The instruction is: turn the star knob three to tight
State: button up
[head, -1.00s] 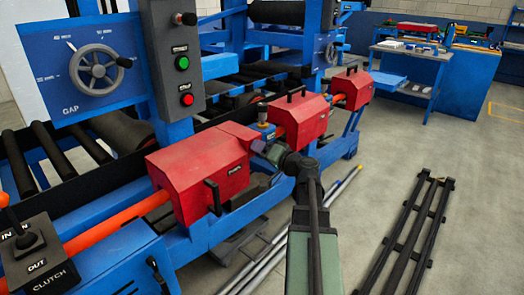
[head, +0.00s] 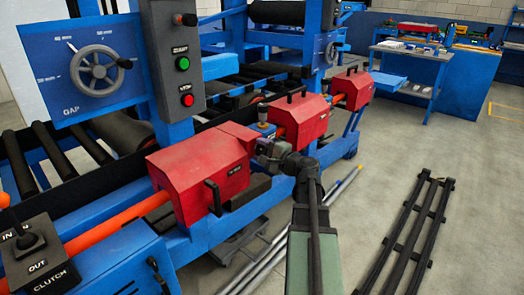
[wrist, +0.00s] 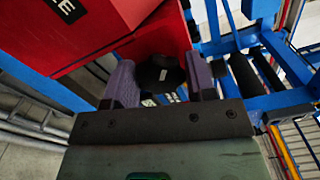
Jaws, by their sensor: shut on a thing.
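The star knob (wrist: 158,76) is black and round with a white mark on its face, in the middle of the wrist view. My gripper (wrist: 161,70) has one purple finger on each side of it and is shut on it. The fingers cover the knob's sides. In the head view my gripper (head: 266,150) is at the machine's front, between two red guards; the knob it holds is hidden there, and its number cannot be read.
A red guard (head: 196,176) is close on the left of my gripper, and another red guard (head: 300,121) is behind it to the right. A blue machine rail runs below. Long pale bars and a black rack (head: 412,232) lie on the floor; floor between is clear.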

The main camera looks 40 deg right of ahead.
jog(key=m, duration=0.5)
jog(key=shift+m, duration=0.3)
jog(key=m, duration=0.5)
dwell(0.4)
jog(key=o, duration=0.9)
jog(key=s, duration=0.3)
jog(key=s+d, duration=0.1)
jog(key=s, duration=0.6)
jog(key=shift+s+d, duration=0.35)
jog(key=shift+d, duration=0.05)
